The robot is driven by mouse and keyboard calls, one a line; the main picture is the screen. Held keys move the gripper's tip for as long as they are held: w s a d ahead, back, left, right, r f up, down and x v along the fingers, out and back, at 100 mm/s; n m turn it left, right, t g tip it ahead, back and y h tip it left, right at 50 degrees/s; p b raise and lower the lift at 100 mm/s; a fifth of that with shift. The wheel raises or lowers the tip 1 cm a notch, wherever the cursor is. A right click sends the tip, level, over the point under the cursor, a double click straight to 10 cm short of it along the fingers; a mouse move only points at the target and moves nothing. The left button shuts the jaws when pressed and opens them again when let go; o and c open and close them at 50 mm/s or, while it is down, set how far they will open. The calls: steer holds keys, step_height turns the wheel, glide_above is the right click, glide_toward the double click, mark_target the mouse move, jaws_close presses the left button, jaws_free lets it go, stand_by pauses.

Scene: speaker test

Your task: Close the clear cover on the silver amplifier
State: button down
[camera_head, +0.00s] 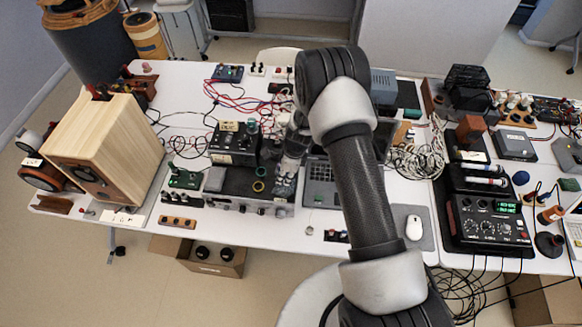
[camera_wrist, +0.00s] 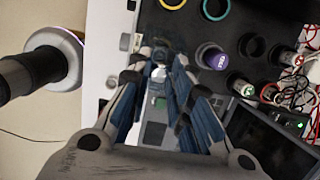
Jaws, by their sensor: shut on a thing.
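The silver amplifier (camera_head: 272,209) sits near the table's front edge, with a dark top and a pale front panel with knobs. Its dark top with coloured rings also appears to show in the wrist view (camera_wrist: 243,42). My gripper (camera_head: 288,172) is low over the amplifier's right end. In the wrist view my gripper (camera_wrist: 160,76) has its blue-padded fingers drawn in around something small and pale. This seems to be an edge of the clear cover, but its outline and tilt cannot be made out. My arm hides part of the area to the right.
A laptop (camera_head: 322,193) lies close to the amplifier's right. A wooden speaker (camera_head: 115,150) stands at the left. A white mouse (camera_head: 414,227) and a black control box (camera_head: 487,228) are at the right. Cables (camera_head: 425,155) and small devices crowd the table.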

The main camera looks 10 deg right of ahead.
mark_target(275, 181)
steer(key=shift+w+a+h+p, duration=0.3)
steer(key=shift+a+h, duration=0.2)
steer(key=shift+a, duration=0.2)
steer(key=shift+w+a+f+g+h, duration=0.1)
steer(key=shift+a+f+g+h, duration=0.3)
steer(key=shift+a+h, duration=0.1)
steer(key=shift+w+a+f+g+h+b, duration=0.2)
steer(key=shift+a+h+b, duration=0.25)
steer(key=shift+b, duration=0.5)
steer(key=shift+a+f+g+h+b, duration=0.1)
steer(key=shift+a+f+h+b, duration=0.2)
steer(key=shift+h+b, duration=0.45)
steer(key=shift+r, duration=0.1)
steer(key=c, duration=1.4)
jaws_free()
steer(key=v, duration=1.2)
steer(key=shift+d, duration=0.15)
